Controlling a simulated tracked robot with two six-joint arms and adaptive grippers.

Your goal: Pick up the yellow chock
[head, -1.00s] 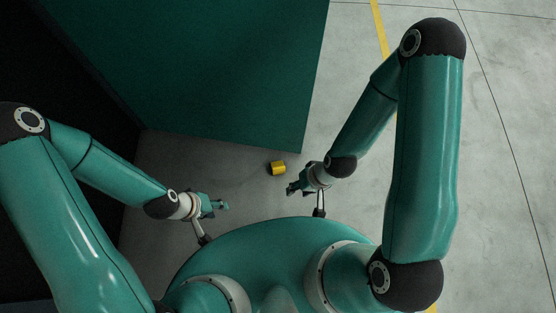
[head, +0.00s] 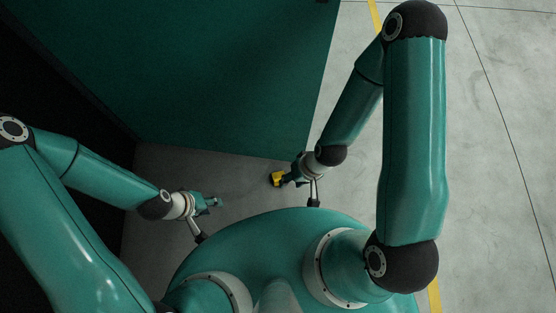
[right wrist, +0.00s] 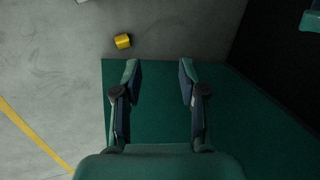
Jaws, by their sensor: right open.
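The yellow chock (head: 276,179) is a small block on the grey floor, near the lower edge of the dark green panel. My right gripper (head: 286,180) overlaps it in the head view and hides part of it. In the right wrist view, the chock (right wrist: 123,41) shows whole, beyond the fingertips and left of the middle. The right gripper (right wrist: 159,72) is open there, with nothing between its fingers. My left gripper (head: 217,202) is left of the chock and apart from it; its fingers are too small and dark to judge.
A large dark green panel (head: 230,80) stands just behind the chock; it also fills the lower middle of the right wrist view (right wrist: 160,115). A black area lies at the left. Open grey floor with a yellow line (head: 376,18) lies to the right.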

